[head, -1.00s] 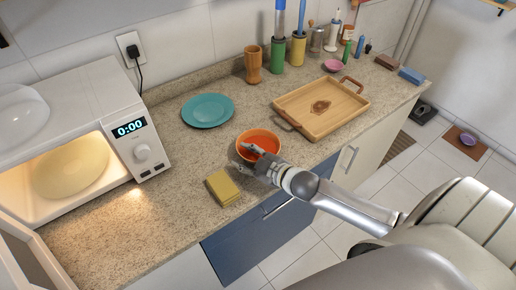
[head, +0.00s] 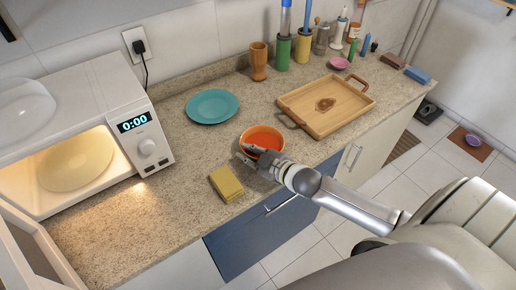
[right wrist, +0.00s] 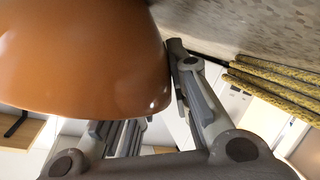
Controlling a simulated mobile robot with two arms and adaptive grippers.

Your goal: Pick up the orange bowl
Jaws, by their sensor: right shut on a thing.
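The orange bowl (head: 264,133) stands upright on the speckled counter, between the teal plate and the front edge. My right gripper (head: 245,154) reaches in from the right at the bowl's near-left side. It is shut on the bowl's wall. In the right wrist view the bowl (right wrist: 85,55) fills the upper left, close against a finger of my right gripper (right wrist: 150,90). The gripper hides part of the bowl's near side. My left gripper is not in view.
A yellow sponge (head: 226,184) lies just left of the gripper. The teal plate (head: 212,106) is behind to the left, a wooden tray (head: 325,104) behind to the right. An open, lit microwave (head: 150,147) stands at left. Cups and bottles line the wall.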

